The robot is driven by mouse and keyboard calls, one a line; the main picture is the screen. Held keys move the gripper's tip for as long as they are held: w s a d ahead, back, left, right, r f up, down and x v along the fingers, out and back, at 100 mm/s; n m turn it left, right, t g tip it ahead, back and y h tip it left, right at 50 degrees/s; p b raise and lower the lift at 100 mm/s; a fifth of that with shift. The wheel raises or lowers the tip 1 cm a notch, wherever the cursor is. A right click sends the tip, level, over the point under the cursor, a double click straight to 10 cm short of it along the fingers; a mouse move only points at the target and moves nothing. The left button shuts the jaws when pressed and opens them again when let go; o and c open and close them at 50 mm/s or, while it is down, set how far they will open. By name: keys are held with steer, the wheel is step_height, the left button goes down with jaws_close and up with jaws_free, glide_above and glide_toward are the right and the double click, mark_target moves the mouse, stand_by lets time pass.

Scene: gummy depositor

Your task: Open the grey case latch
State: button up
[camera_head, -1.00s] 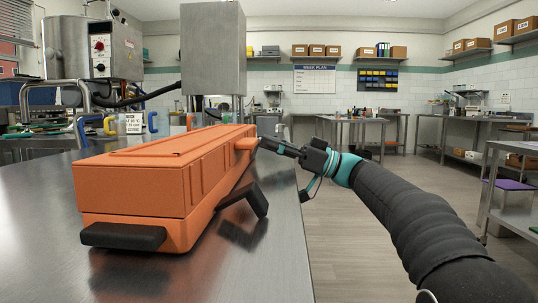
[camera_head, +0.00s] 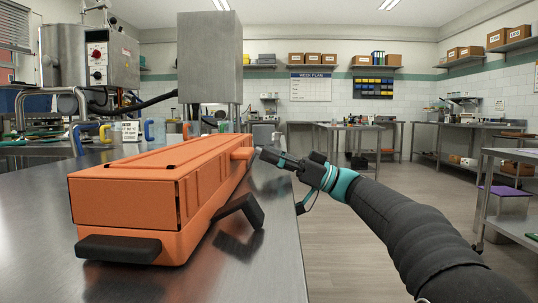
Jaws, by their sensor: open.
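A long orange case (camera_head: 125,200) lies on the steel table, its lid down. A dark grey latch (camera_head: 240,212) sticks out from its right long side, bent and angled away from the wall. A dark grey piece (camera_head: 118,248) juts from its near end; I cannot tell whether it is a latch or a handle. An orange tab (camera_head: 242,153) protrudes from the far part of the right side. My gripper (camera_head: 266,154) is open, just right of this tab with a small gap, beyond the grey latch. It appears to hold nothing; its fingers are small and dark here.
The steel table (camera_head: 30,245) has bare room left of the case; its right edge runs close under my gripper. A grey metal machine (camera_head: 210,60) stands behind the case. Open floor lies right.

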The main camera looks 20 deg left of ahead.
steer(key=v, duration=1.1)
steer(key=shift+d, duration=0.25)
steer(key=shift+w+f, duration=0.1)
